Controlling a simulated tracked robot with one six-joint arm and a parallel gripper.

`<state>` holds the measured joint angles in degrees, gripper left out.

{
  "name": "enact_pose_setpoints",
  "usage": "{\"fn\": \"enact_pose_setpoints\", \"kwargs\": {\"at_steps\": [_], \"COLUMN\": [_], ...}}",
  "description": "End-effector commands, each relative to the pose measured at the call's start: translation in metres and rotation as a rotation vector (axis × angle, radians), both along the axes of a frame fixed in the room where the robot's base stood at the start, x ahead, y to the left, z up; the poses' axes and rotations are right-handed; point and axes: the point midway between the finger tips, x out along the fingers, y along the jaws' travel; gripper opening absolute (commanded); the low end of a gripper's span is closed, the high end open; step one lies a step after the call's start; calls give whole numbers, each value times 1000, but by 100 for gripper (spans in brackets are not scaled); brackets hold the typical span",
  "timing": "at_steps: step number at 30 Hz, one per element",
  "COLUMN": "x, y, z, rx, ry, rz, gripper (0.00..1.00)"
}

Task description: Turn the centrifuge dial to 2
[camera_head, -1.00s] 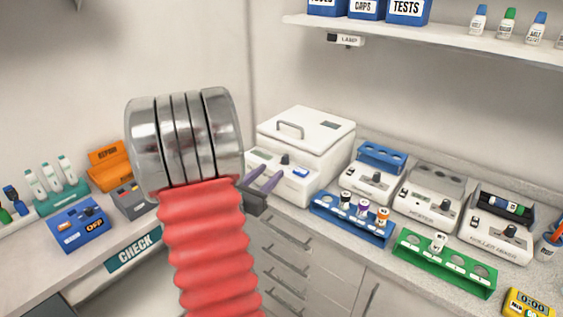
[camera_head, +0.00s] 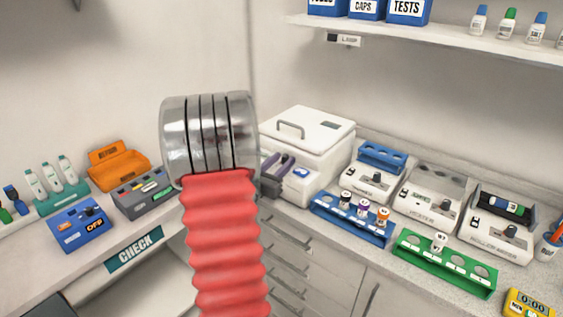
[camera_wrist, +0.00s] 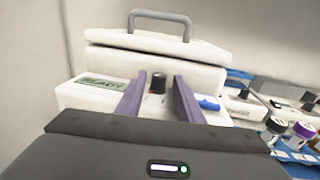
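The centrifuge (camera_head: 318,150) is the white box with a closed lid and a grey handle at the back of the counter. It also fills the middle of the wrist view (camera_wrist: 150,58). Its black dial (camera_wrist: 158,83) sits on the front panel, between a READY display (camera_wrist: 103,83) on the left and a blue button (camera_wrist: 208,103) on the right. My gripper (camera_head: 280,161) is open, its two purple fingers pointing at the panel. In the wrist view the dial shows between the fingertips, with gaps on both sides. The dial's numbers cannot be read. In the head view my gripper hides the dial.
A blue rack (camera_head: 350,220) with capped tubes stands right of the centrifuge, in front of small white machines. A green rack (camera_head: 444,262) is farther right. A grey box (camera_head: 143,193) and an orange box (camera_head: 118,164) stand left of my arm.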

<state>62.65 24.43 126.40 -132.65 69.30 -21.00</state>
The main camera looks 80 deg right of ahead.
Motion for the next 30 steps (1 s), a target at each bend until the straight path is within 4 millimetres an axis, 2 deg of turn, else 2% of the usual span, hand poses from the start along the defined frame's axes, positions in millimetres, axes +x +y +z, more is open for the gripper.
{"fn": "enact_pose_setpoints", "kwargs": {"at_steps": [1,14,30], "x": [0,-1,-7], "y": [0,0,0], "z": [0,0,1], "rx": [0,0,-4], "ry": [0,0,0], "rz": [0,-2,113], "gripper": [30,0,0]}}
